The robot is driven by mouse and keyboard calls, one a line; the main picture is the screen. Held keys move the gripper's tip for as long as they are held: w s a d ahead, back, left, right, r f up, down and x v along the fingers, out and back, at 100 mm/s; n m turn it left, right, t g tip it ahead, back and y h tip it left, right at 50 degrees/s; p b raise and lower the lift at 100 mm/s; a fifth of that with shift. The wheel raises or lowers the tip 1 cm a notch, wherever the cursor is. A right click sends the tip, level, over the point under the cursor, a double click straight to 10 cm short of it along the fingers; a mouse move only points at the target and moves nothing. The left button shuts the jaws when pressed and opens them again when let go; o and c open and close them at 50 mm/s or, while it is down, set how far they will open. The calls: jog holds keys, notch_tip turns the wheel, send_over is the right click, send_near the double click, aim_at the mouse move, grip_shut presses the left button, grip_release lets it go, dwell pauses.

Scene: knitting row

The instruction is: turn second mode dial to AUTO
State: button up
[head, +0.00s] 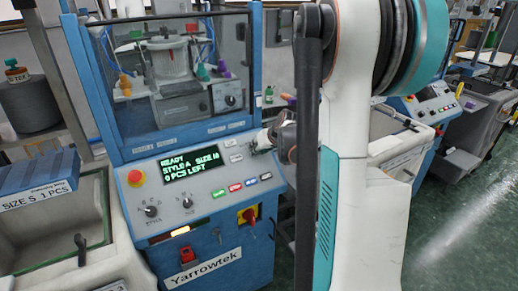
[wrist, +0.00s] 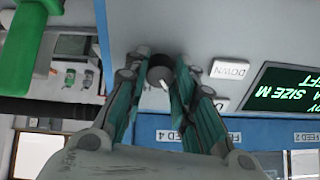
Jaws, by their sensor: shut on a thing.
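In the wrist view a round dark dial (wrist: 160,70) with a white pointer line stands on the grey panel, between the two green-and-grey fingers of my gripper (wrist: 161,82). The fingers are shut on its sides. The pointer aims to the lower right of that view. I cannot read any position labels around the dial. In the head view my gripper (head: 262,141) is at the upper right of the panel, right of the white buttons, and the arm hides the dial. Two other black dials (head: 151,211) (head: 187,203) sit at the panel's lower left.
The panel has a lit green display (head: 190,163), a red emergency button (head: 136,176) and a row of coloured buttons (head: 235,187). A DOWN button (wrist: 229,70) is close to the dial. A clear guard (head: 170,80) rises behind. Another machine (head: 435,105) stands at right.

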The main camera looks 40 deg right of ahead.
jog(key=o, duration=1.1)
jog(key=shift+c, duration=0.2)
jog(key=v, duration=1.2)
